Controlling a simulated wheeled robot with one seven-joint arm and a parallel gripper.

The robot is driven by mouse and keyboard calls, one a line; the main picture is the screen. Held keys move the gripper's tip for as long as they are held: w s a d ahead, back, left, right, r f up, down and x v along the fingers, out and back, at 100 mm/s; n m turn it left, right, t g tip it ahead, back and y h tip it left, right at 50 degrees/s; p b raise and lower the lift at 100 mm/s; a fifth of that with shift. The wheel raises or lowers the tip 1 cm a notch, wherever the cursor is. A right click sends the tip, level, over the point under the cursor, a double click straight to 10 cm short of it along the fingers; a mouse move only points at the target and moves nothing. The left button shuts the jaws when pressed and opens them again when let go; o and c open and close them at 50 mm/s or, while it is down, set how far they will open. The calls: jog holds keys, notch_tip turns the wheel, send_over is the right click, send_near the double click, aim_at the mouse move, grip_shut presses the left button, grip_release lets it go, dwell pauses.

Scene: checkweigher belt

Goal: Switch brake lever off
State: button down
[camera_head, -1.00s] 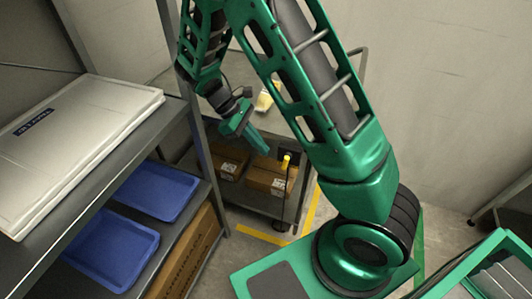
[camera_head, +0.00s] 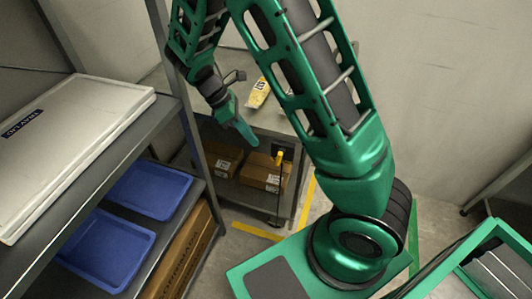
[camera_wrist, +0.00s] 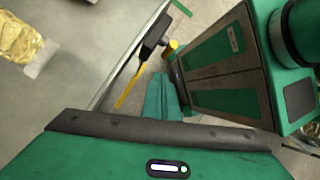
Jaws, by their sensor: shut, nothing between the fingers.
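The brake lever (camera_head: 279,156) shows as a small yellow knob at the near corner of the grey cart (camera_head: 283,126). In the wrist view its yellow knob (camera_wrist: 170,47) sits beside a black bracket (camera_wrist: 152,37) at the cart's edge. My gripper (camera_head: 254,142) is shut and empty, pointing down, just left of the knob in the head view. In the wrist view the green fingers (camera_wrist: 162,97) are together below the knob in the picture, with a gap showing. I cannot tell how far apart they are in depth. The lever's lower part is small and dark.
A gold bag (camera_head: 259,92) lies on the cart top; cardboard boxes (camera_head: 263,174) sit on its lower shelf. At left, a rack (camera_head: 150,118) holds a pale flat case (camera_head: 65,145) and blue trays (camera_head: 110,250). Yellow floor tape (camera_head: 256,231) runs by the cart.

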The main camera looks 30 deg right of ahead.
aim_at(280, 157)
jog(key=r+n, duration=0.1)
jog(key=n, duration=0.3)
jog(key=a+r+n+t+y, duration=0.1)
jog(key=n, duration=0.4)
jog(key=r+n+t+y, duration=0.1)
jog(key=n, duration=0.4)
jog(key=shift+w+a+r, duration=0.15)
jog(key=shift+a+r, duration=0.15)
jog(key=shift+r, duration=0.05)
jog(key=shift+f, duration=0.15)
jog(key=s+d+f, duration=0.4)
jog(key=d+f, duration=0.1)
jog(key=f, duration=0.4)
jog(key=shift+d+f, duration=0.4)
jog(key=shift+s+a, duration=0.1)
jog(key=shift+a, duration=0.05)
